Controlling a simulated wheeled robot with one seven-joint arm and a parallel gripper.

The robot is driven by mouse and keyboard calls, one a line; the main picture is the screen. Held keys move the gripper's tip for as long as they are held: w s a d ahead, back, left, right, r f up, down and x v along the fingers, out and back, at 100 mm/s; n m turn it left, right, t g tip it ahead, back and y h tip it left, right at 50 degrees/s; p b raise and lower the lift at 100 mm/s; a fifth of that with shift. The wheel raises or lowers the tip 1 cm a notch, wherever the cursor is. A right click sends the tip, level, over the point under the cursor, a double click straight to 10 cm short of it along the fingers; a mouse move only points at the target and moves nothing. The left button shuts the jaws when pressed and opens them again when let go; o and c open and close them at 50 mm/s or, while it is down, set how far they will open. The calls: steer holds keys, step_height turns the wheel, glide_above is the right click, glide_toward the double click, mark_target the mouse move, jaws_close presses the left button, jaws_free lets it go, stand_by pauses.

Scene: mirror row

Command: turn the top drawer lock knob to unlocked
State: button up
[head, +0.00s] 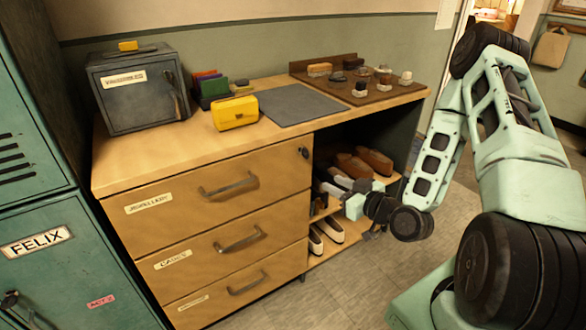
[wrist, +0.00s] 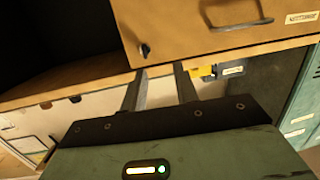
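The top drawer (head: 225,188) of the wooden cabinet is closed, with a bar handle and a white label. Its small dark lock knob (head: 304,152) sits at the drawer's upper right corner. In the wrist view, which appears upside down, the lock knob (wrist: 145,50) shows just past my fingertips, slightly left of the gap between them. My gripper (wrist: 160,72) is open and empty, its two dark fingers apart and not visibly touching the knob. In the head view my gripper (head: 328,188) is low and right of the knob. The knob's turn position is too small to read.
Two lower drawers (head: 240,237) are closed. Open shelves with shoes (head: 365,163) lie right of the drawers, close to my arm. On top stand a grey metal box (head: 140,92), a yellow box (head: 235,113), a grey mat (head: 292,105) and a brown tray (head: 350,98). Green lockers (head: 60,250) stand left.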

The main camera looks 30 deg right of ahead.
mark_target(308, 155)
steer(key=shift+m+t+h, duration=0.9)
steer(key=w, duration=1)
steer(key=w+d, duration=0.1)
steer(key=w, duration=0.4)
steer(key=shift+w+d+b, duration=0.1)
steer(key=shift+w+b, duration=0.2)
steer(key=shift+w, duration=0.1)
jaws_close()
